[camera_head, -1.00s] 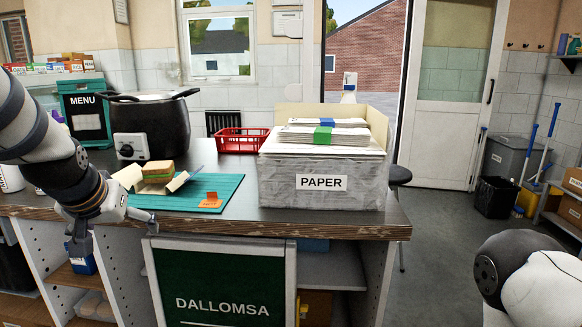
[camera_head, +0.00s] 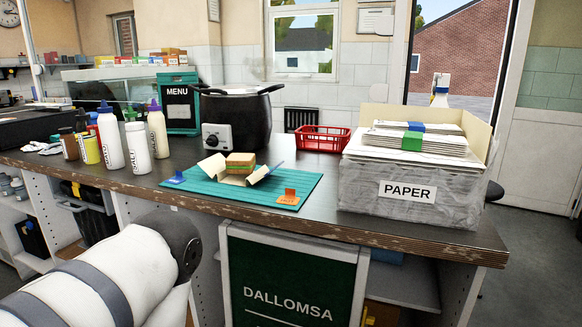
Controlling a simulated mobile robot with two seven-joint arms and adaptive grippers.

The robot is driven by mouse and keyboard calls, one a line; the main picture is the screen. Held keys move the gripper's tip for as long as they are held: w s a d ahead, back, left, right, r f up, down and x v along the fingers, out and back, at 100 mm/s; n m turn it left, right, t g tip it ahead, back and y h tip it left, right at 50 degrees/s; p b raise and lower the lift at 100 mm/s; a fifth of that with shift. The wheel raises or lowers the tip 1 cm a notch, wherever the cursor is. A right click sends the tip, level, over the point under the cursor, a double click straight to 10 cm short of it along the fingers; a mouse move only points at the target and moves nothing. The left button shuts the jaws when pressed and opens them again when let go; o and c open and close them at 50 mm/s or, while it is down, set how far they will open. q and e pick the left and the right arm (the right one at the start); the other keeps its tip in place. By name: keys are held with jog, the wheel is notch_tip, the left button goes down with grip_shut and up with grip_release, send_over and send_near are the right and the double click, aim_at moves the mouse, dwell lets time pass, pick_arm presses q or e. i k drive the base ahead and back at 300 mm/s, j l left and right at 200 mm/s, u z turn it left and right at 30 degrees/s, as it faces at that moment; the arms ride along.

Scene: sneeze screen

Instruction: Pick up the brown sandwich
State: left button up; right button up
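The brown sandwich (camera_head: 240,163) sits on opened tan wrapping paper (camera_head: 211,165) on a teal mat (camera_head: 215,191) on the counter. It shows brown bread with a green layer between, and nothing covers it. A link of my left arm comes in at the lower left, in front of the counter, but its gripper is outside the picture. My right gripper is not in view either.
A black pot (camera_head: 236,122) and a red basket (camera_head: 322,138) stand behind the mat. A box marked PAPER (camera_head: 407,193) stands right of it. Several bottles (camera_head: 138,148) stand to the left.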

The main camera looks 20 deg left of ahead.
aim_at(235, 162)
jog(key=j+z, duration=0.4)
jog(key=j, duration=1.1)
